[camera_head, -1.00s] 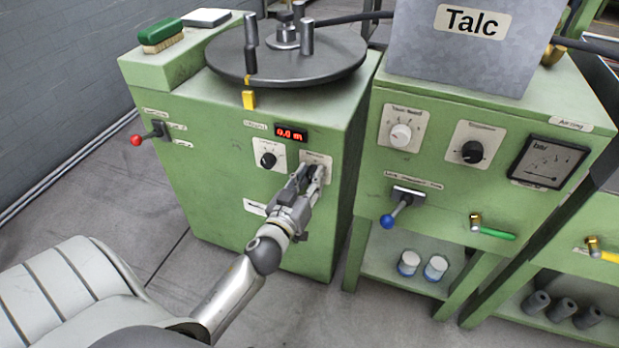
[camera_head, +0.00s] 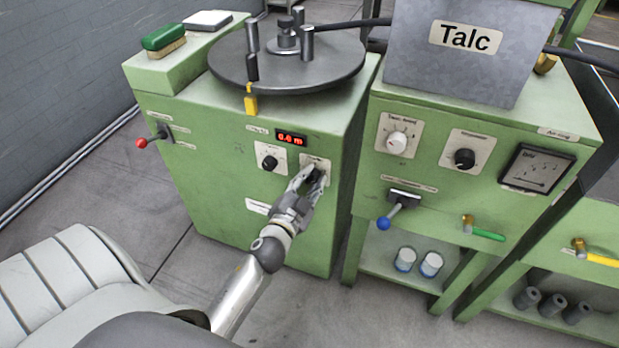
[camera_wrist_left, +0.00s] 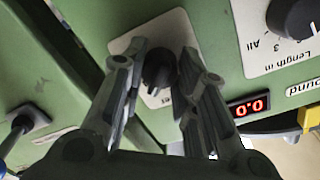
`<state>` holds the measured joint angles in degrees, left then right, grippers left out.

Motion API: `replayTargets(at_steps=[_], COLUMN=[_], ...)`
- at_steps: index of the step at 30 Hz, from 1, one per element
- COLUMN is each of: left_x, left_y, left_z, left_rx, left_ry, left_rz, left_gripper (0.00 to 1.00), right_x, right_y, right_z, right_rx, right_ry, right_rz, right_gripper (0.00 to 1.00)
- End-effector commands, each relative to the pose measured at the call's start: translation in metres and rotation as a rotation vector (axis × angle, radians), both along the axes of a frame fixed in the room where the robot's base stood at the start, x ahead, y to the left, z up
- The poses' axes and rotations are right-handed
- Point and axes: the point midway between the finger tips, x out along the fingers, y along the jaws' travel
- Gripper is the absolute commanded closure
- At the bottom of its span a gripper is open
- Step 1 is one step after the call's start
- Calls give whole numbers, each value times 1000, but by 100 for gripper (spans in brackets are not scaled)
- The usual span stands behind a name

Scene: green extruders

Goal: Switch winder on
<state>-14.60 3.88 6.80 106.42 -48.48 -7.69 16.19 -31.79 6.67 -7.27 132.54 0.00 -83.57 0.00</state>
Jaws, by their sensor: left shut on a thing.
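The winder is a green cabinet (camera_head: 225,205) with a round dark reel plate (camera_head: 290,68) on top. Its front has a red digital display (camera_head: 291,138), a black length dial (camera_head: 269,163) and, right of that, a white plate with a black rotary knob (camera_wrist_left: 158,72). My left gripper (camera_head: 309,175) reaches the knob from the front. In the left wrist view its two fingers (camera_wrist_left: 160,80) stand on either side of the knob, shut on it. In the head view the fingers partly hide the knob and its plate. My right gripper is out of view.
A red-tipped lever (camera_head: 142,143) sticks out on the winder's left. To the right, the Talc machine has a blue-tipped lever (camera_head: 384,223) and a green-handled valve (camera_head: 488,235). A brush (camera_head: 164,40) lies on top left. Floor in front is clear.

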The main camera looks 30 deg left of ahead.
Motion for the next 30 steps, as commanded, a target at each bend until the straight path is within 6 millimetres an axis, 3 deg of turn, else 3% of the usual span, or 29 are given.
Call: replayTargets(at_steps=[12, 28, 29, 30], left_x=[1, 1, 1, 1], left_y=[-1, -1, -1, -1], left_z=[2, 2, 2, 2], left_rx=[180, 204, 204, 204], left_ry=[39, 45, 45, 45], left_rz=[0, -2, -2, -2], left_gripper=[96, 96, 71, 66], right_x=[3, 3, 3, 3], right_y=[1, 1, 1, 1], right_z=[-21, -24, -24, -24], right_rx=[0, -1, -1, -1], right_ry=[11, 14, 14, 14], right_rz=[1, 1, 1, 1], right_gripper=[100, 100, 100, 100])
